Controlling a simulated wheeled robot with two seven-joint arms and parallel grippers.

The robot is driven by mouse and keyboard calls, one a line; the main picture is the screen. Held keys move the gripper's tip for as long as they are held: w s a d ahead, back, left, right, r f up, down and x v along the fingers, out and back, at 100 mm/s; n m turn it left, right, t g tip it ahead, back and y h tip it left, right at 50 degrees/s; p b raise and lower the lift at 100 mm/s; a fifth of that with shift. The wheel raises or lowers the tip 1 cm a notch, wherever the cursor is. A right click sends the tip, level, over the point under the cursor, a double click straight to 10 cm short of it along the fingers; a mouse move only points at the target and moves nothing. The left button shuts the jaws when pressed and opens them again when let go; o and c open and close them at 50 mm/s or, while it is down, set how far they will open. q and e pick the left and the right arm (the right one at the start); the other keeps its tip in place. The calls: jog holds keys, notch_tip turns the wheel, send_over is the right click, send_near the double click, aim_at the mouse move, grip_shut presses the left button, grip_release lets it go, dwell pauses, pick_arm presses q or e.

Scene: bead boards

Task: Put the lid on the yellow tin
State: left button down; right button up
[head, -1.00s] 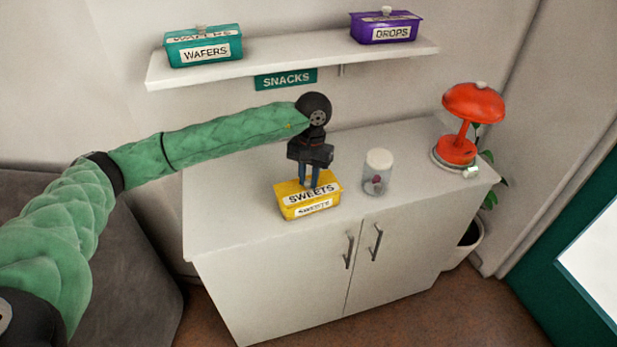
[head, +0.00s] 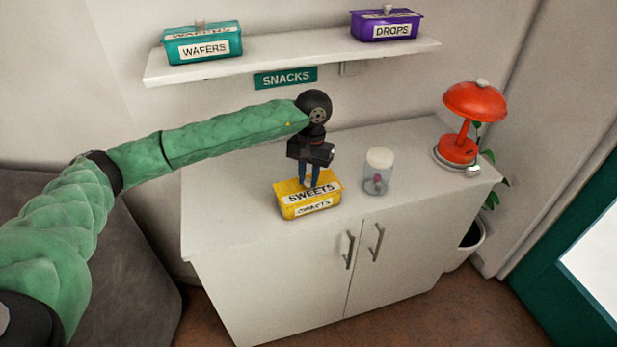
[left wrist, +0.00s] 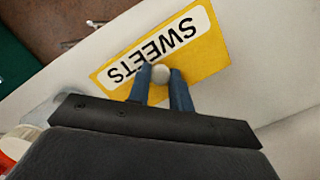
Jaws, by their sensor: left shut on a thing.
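The yellow tin (head: 312,209) stands on the white cabinet, with a SWEETS label on its front. Its yellow lid (head: 291,187), also labelled SWEETS, lies on top of the tin; no gap shows between them at this size. My left gripper (head: 309,184) points down over the lid. In the left wrist view my left gripper (left wrist: 160,80) is shut on the lid's pale round knob (left wrist: 160,72), with a blue finger on each side. The lid (left wrist: 209,60) fills the view below the fingers and hides the tin. My right gripper is not in view.
A clear jar with a white cap (head: 379,170) stands right of the tin. A red lamp (head: 473,103) stands at the cabinet's right end. The shelf (head: 290,62) above holds a teal WAFERS tin (head: 203,44) and a purple DROPS tin (head: 386,26). The cabinet top (head: 235,185) left of the tin is clear.

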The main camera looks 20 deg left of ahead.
pick_arm(q)
jog(key=c, duration=0.8)
grip_release()
jog(key=shift+o, duration=0.2)
jog(key=shift+r, duration=0.1)
jog(key=shift+r, duration=3.95)
jog(key=shift+c, duration=0.3)
grip_shut()
jog(key=shift+f+b, duration=3.4)
jog(key=shift+f, duration=0.05)
